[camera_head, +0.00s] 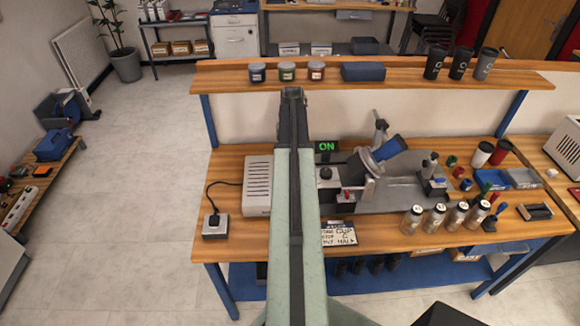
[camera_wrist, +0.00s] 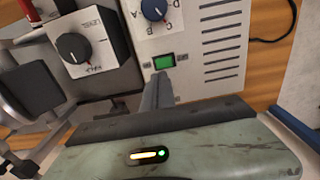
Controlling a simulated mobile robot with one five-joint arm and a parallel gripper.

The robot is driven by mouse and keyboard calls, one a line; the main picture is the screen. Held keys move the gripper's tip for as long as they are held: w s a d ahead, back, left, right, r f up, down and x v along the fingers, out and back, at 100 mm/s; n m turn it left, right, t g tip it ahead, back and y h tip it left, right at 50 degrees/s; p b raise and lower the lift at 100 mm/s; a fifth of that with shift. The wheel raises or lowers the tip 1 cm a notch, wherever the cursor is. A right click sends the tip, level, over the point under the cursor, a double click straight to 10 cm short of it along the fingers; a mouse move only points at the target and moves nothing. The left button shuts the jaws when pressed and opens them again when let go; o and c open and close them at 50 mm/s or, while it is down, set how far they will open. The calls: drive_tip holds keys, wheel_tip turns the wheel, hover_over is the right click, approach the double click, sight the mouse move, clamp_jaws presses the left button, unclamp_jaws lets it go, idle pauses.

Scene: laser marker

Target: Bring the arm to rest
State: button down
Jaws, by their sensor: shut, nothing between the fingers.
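My arm (camera_head: 293,220) stretches forward over the workbench in the head view, with pale green sides and a dark grey middle. It hides the middle of the bench, and I cannot make out the fingers there. In the wrist view my gripper (camera_wrist: 158,82) is shut and empty. Its dark fingers point at the white vented control box, just below a lit green button (camera_wrist: 164,62) in the picture. I cannot tell whether they touch the box. The vented box (camera_head: 257,186) shows left of my arm in the head view.
The laser marker's blue cylinder (camera_head: 390,148) and a green "ON" display (camera_head: 326,147) are right of my arm. A raised shelf (camera_head: 225,76) holds jars and dark cups. The floor (camera_head: 130,200) at left is clear.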

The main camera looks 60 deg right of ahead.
idle(0.3)
drive_tip(key=w+a+n, duration=0.4)
drive_tip(key=w+a, duration=1.1)
drive_tip(key=a, duration=0.1)
drive_tip(key=w+a+n, duration=0.2)
drive_tip(key=w+a, duration=0.1)
drive_tip(key=a, duration=0.7)
drive_tip(key=w+a+n, duration=0.1)
drive_tip(key=w+a, duration=0.3)
drive_tip(key=a, duration=0.7)
drive_tip(key=s+a+n, duration=0.2)
drive_tip(key=s+a, duration=0.1)
drive_tip(key=a, duration=0.7)
drive_tip(key=s+a+n, duration=0.1)
drive_tip(key=s+a, duration=0.2)
drive_tip(key=a, duration=0.8)
drive_tip(key=shift+s+n, duration=0.35)
drive_tip(key=shift+n, duration=0.05)
